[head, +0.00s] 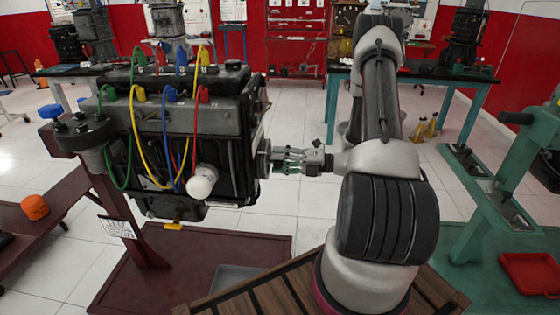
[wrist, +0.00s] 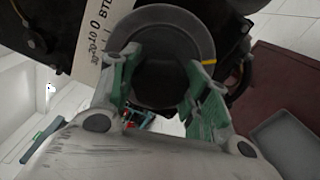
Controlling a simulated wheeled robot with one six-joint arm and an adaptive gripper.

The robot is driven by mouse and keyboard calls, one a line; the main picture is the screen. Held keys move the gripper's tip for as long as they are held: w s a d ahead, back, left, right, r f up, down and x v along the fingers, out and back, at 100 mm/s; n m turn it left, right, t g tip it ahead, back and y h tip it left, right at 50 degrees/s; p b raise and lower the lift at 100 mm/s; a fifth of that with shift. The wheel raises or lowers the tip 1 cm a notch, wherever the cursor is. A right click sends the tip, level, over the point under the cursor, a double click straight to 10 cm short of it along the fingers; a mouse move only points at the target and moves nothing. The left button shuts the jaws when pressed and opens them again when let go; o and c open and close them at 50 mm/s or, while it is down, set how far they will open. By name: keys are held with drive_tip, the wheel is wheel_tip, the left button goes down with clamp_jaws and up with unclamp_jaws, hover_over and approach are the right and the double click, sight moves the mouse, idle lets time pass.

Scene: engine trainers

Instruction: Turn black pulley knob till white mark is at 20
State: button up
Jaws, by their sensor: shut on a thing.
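The black pulley knob (wrist: 160,80) fills the upper middle of the wrist view, with a dark grey round rim (wrist: 165,18) around it. In the head view the pulley (head: 264,158) is on the right end of the engine (head: 190,130). My gripper (wrist: 160,72) has its green fingers on either side of the knob and is shut on it; the gripper also shows in the head view (head: 277,160). A pale scale plate (wrist: 92,48) with numbers and letters stands left of the rim. A yellowish line (wrist: 209,62) shows at the rim's right. I cannot make out a clearly white mark.
The engine hangs on a dark red stand (head: 190,255) with coloured cables on its near side. A grey tray (wrist: 288,145) lies on the red base below. A green stand (head: 490,200) is at the right. White floor is free behind my arm.

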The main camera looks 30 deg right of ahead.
drive_tip(key=shift+m, duration=1.8)
drive_tip(key=o, duration=1)
drive_tip(key=shift+d, duration=0.1)
drive_tip(key=v, duration=1.2)
